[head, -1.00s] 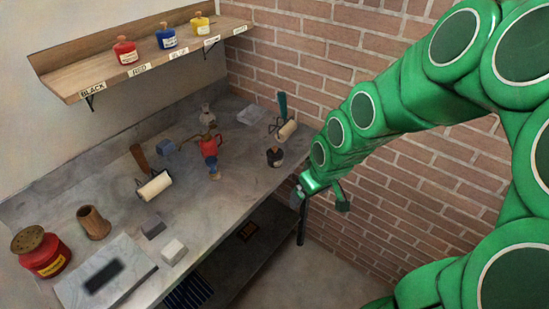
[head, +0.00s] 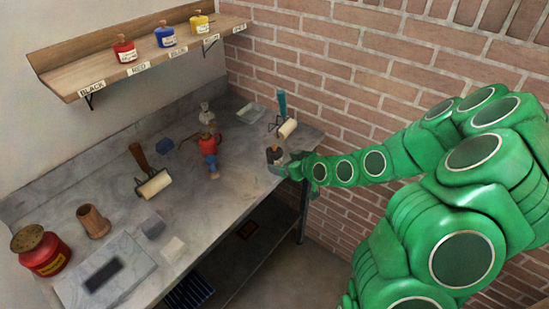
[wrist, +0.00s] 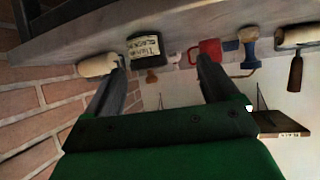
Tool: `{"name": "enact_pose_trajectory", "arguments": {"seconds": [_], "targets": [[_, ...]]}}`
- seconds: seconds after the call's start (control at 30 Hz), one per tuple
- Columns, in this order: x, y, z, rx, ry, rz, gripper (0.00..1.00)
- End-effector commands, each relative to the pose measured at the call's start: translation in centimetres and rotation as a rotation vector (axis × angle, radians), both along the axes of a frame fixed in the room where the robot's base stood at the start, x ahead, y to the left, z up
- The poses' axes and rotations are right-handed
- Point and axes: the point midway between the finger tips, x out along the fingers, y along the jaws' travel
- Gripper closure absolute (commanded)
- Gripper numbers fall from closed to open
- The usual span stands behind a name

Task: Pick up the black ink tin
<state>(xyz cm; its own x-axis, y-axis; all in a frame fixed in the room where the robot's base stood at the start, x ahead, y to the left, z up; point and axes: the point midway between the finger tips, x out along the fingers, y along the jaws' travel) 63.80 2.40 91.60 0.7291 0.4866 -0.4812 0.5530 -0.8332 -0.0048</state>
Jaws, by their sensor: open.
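The black ink tin (head: 274,154) stands upright on the bench near its right end, a small dark jar with a brown stopper. My gripper (head: 285,167) is beside it on its right, close to the bench edge. In the wrist view, which is upside down, the tin (wrist: 145,48) shows its label and lies ahead, between the lines of the two fingers. My open gripper (wrist: 160,66) has nothing between its fingers. In the head view the gripper hides part of the tin's lower right side, and I cannot tell whether they touch.
A roller (head: 287,128) lies just behind the tin, near the brick wall. A red mug (head: 207,143) and a blue-and-wood handled tool (head: 211,160) stand to the left. A labelled shelf (head: 150,65) holds red, blue and yellow tins.

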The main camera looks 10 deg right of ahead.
Motion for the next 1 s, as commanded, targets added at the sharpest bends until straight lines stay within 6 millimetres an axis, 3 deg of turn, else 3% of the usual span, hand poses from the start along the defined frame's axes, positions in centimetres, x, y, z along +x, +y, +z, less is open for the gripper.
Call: {"name": "enact_pose_trajectory", "arguments": {"seconds": [0.3,1.0], "targets": [[1.5,-0.5,0.0,0.054,-0.095,-0.03,0.12],[4.7,1.0,-1.7,0.054,-0.096,-0.032,0.12]]}}
